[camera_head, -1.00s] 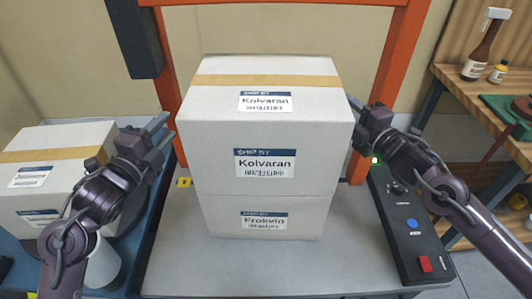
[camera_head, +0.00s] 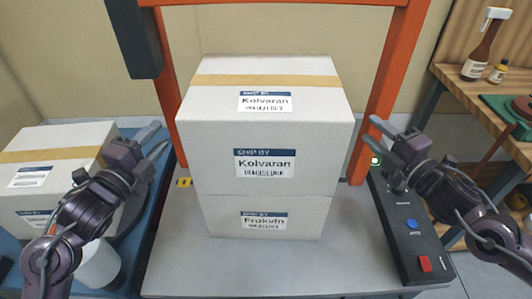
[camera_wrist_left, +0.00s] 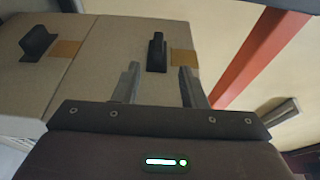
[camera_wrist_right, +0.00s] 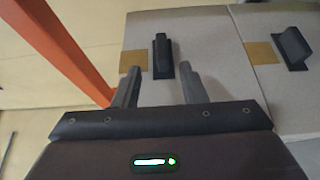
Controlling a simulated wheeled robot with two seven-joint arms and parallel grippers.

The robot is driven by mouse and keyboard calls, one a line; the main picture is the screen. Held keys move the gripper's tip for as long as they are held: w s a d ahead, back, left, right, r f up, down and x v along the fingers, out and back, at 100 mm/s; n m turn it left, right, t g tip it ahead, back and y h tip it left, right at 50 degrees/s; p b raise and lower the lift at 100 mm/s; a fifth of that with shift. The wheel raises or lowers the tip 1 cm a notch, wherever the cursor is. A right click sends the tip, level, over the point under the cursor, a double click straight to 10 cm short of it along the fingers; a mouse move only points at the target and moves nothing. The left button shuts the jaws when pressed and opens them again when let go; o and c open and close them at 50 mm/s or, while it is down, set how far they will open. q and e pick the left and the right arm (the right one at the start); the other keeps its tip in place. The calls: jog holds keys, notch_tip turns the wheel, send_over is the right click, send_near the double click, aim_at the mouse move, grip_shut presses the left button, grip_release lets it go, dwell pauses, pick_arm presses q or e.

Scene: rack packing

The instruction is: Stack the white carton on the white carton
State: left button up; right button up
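An upper white carton (camera_head: 220,150), with Kolvaran labels and tan tape, rests on a lower white carton (camera_head: 315,215) with a Frokvin label on the grey bench. Their front faces are nearly flush. My left gripper (camera_head: 155,140) is open and empty, apart from the stack on its left. My right gripper (camera_head: 378,130) is open and empty, apart from the stack on its right. In the left wrist view the gripper (camera_wrist_left: 160,85) faces a dark handle (camera_wrist_left: 156,52) on a carton side. In the right wrist view the gripper (camera_wrist_right: 157,85) faces a similar dark handle (camera_wrist_right: 162,55).
Another white carton (camera_head: 65,140) sits on a blue surface at the left. An orange frame (camera_head: 392,85) rises behind the stack. A control panel (camera_head: 410,235) with buttons lies right of it. A wooden shelf (camera_head: 455,85) with bottles stands at far right.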

jog(key=shift+v, duration=1.3)
